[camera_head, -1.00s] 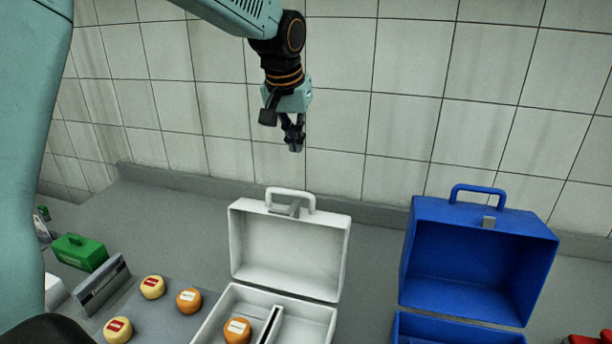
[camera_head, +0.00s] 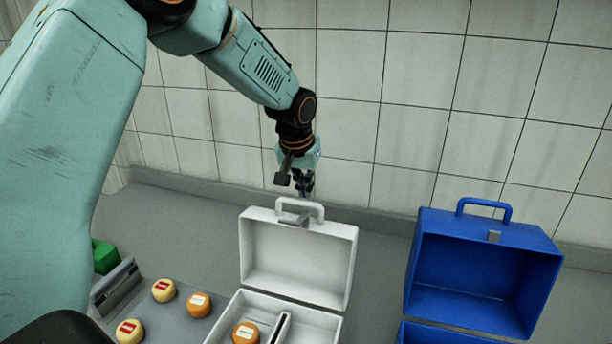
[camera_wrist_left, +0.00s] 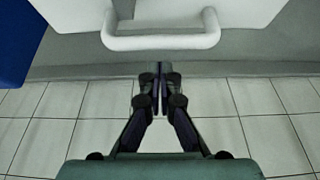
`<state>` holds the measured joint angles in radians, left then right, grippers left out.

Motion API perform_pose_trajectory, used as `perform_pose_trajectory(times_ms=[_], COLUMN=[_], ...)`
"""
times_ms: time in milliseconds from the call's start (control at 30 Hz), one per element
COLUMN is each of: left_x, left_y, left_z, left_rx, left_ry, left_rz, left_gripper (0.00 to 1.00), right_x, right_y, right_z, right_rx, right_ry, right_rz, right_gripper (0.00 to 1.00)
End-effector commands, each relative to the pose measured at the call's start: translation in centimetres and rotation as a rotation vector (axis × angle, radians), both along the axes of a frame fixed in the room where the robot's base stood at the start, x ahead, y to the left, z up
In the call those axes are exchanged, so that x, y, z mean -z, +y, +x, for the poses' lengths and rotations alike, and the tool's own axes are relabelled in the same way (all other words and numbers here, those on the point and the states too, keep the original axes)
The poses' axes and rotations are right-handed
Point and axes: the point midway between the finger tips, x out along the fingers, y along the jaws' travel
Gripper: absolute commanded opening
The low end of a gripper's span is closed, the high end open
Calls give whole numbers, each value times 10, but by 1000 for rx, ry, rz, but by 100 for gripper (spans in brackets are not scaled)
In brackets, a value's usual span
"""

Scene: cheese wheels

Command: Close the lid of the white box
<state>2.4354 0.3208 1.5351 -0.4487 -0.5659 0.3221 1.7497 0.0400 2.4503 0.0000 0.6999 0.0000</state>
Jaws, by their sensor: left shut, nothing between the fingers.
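The white box (camera_head: 328,321) stands open on the counter, its lid (camera_head: 297,262) upright at the back with a handle and a grey latch (camera_head: 291,219) at the top. An orange-topped cheese wheel (camera_head: 245,333) and a divider (camera_head: 280,327) are inside it. My left gripper (camera_head: 303,190) is shut and empty, just behind and above the lid's top edge. In the left wrist view the shut fingers (camera_wrist_left: 160,84) point toward the white lid handle (camera_wrist_left: 160,42), with a small gap between them in that picture. My right gripper is not in view.
An open blue box (camera_head: 480,270) stands to the right, with counter space between the boxes. Several cheese wheels (camera_head: 163,290) lie on a grey mat at left, near a grey holder (camera_head: 115,286) and a green object (camera_head: 105,256). The tiled wall (camera_head: 400,120) rises close behind.

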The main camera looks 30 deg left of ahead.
Motion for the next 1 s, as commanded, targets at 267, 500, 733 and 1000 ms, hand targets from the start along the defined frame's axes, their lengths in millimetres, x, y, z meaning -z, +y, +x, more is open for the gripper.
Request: perform_pose_trajectory(times_ms=[267,500,733,1000], left_x=[0,0,0,0], left_y=[-5,-5,-5,-5], left_z=[-17,-19,-19,-16], left_rx=[-1,0,0,-1], left_ry=[0,-1,-2,-30], left_rz=[0,0,0,7], left_gripper=[0,0,0,0], right_x=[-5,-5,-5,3], right_y=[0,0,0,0], right_z=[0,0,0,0], right_rx=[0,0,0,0], right_ry=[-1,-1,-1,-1], right_rz=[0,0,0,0], right_gripper=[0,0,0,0])
